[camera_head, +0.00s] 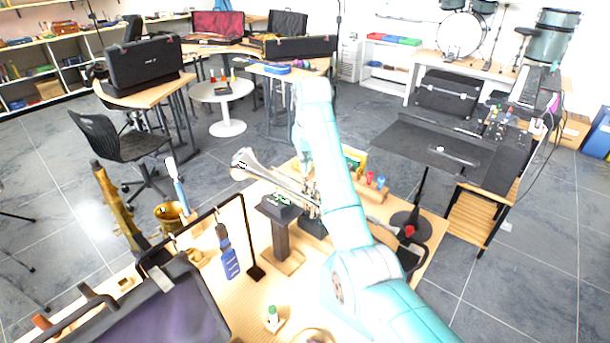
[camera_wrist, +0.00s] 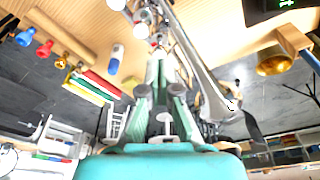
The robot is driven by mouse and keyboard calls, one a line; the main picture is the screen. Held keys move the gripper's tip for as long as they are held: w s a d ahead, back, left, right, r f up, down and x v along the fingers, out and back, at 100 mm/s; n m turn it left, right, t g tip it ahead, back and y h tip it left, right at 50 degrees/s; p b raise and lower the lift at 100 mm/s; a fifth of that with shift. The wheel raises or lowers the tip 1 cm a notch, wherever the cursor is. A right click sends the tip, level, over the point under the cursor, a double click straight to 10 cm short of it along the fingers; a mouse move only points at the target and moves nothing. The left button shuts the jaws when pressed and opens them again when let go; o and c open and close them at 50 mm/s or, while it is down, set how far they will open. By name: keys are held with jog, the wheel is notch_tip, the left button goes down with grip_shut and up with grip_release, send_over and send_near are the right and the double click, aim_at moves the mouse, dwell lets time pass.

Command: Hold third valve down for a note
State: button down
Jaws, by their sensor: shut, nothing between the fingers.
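A silver trumpet (camera_head: 283,182) is held above the wooden bench, its bell pointing left in the head view; my arm hides part of its valve section. In the wrist view the trumpet (camera_wrist: 197,62) runs from the top down to the right. Its pale, round valve parts (camera_wrist: 141,29) show at the top, just beyond my fingertips. My gripper (camera_wrist: 160,62) is shut and empty, its tips close to the valve section. I cannot tell which valve is nearest, whether the tips touch it, or whether any valve is pressed.
A dark-topped stand (camera_head: 281,208) is close to the trumpet. A black frame with a hanging blue tag (camera_head: 228,262) and a brass instrument (camera_head: 118,205) are at left. Red and blue pegs (camera_head: 368,178) are on a wooden block at right. A music stand (camera_head: 440,148) is farther right.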

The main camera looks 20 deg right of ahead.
aim_at(305, 175)
jog(key=shift+f, duration=1.55)
dwell(0.7)
